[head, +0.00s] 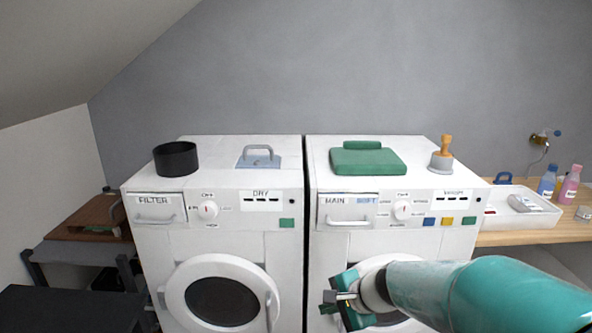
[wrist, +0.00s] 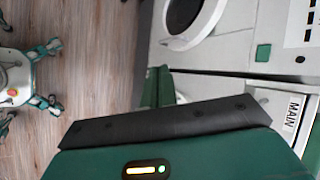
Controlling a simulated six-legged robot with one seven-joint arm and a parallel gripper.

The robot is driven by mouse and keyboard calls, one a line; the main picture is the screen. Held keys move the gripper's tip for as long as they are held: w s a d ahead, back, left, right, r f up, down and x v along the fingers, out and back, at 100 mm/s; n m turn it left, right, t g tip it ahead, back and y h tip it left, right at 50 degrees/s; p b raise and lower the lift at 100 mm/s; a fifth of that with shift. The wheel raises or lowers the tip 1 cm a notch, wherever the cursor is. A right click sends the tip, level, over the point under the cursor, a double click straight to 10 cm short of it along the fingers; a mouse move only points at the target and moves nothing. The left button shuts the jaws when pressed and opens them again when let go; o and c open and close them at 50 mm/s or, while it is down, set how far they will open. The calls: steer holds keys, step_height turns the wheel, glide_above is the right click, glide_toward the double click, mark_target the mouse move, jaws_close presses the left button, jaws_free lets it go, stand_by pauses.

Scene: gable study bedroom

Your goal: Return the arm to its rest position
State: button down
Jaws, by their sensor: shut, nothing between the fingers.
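My arm (head: 450,288) reaches in from the lower right of the head view, teal and white. My gripper (head: 335,298) is at its end, in front of the right washing machine (head: 440,237) and partly over its round door. The gripper is shut and empty. In the wrist view its green fingers (wrist: 158,88) lie together beyond the dark edge of the gripper body. The left machine (head: 245,248), with its round door (head: 222,301), is to the left of the gripper. Whether the gripper touches the right machine cannot be told.
On the machines stand a black cup (head: 176,159), a grey handled plate (head: 258,160), a green pad (head: 366,160) and an orange-handled stamp-like item (head: 442,157). A wooden counter (head: 560,224) with a white tray (head: 520,222) and bottles is right. The wrist view shows wooden floor (wrist: 100,60).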

steer(key=s+d+r+n+h, duration=0.2)
steer(key=s+r+n, duration=0.1)
steer(key=s, duration=0.3)
steer(key=s+d+r+n+h, duration=0.2)
steer(key=s+d+r+n, duration=0.1)
steer(key=s+n, duration=0.2)
steer(key=s+d+r+n+h, duration=0.2)
steer(key=s+d+r+n, duration=0.1)
steer(key=s, duration=0.6)
steer(key=shift+d+r+n, duration=0.2)
steer(key=shift+n, duration=0.4)
